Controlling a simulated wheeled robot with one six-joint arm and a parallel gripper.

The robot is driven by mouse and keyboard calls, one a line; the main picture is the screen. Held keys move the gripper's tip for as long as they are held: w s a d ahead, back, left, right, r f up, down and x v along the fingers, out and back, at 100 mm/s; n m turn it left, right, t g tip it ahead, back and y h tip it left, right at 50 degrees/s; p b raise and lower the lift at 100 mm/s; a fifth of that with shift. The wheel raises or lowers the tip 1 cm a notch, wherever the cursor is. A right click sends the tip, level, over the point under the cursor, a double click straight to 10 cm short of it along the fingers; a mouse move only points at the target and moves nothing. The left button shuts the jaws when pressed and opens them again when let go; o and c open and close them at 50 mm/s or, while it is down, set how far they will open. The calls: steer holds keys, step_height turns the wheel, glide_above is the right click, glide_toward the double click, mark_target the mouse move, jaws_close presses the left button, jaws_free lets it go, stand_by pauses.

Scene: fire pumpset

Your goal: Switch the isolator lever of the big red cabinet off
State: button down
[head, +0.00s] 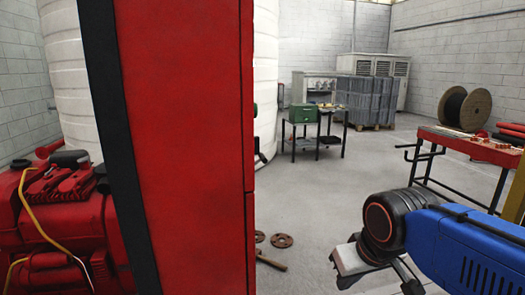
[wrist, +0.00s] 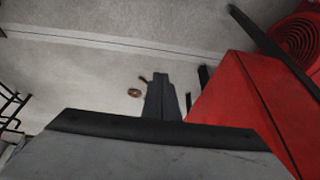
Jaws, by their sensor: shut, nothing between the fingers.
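The big red cabinet (head: 185,140) stands upright and close in the head view, with a black strip along its left edge. I see its broad plain side. Small parts stick out past its right edge, one dark green and one reddish. I cannot make out the isolator lever in either view. A red body at the right of the wrist view (wrist: 235,100) looks like the cabinet. My gripper (wrist: 160,78) is shut and empty in the wrist view, left of that red body and apart from it. In the head view my arm is at the lower right, clear of the cabinet.
A red pump set (head: 65,225) with a yellow cable stands left of the cabinet. A red workbench (head: 470,148) is at the right. A dark table with a green box (head: 303,113) stands farther back. Rusty discs (head: 282,240) lie on the floor.

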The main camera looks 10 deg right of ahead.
steer(key=w+a+r, duration=0.1)
steer(key=w+r, duration=1.1)
steer(key=r, duration=0.1)
steer(key=w+a+r, duration=0.3)
steer(key=w+r, duration=0.2)
steer(key=w, duration=0.6)
steer(key=w+a+r+g, duration=0.1)
steer(key=w+a+r, duration=0.2)
steer(key=w+r, duration=0.3)
steer(key=w+a+r+h, duration=0.1)
steer(key=w+a+r, duration=0.2)
steer(key=w, duration=1.2)
step_height(320, 180, up, 3)
steer(key=shift+w+a+r, duration=0.15)
steer(key=shift+w+r, duration=0.05)
steer(key=shift+w, duration=0.2)
glide_above(262, 155)
steer(key=s, duration=0.1)
steer(key=f, duration=1.2)
steer(key=shift+s+a+f, duration=0.1)
steer(key=shift+a+f, duration=0.1)
steer(key=shift+a, duration=0.15)
steer(key=shift+d+f, duration=0.1)
steer(key=shift+f, duration=0.45)
steer(key=shift+d, duration=0.1)
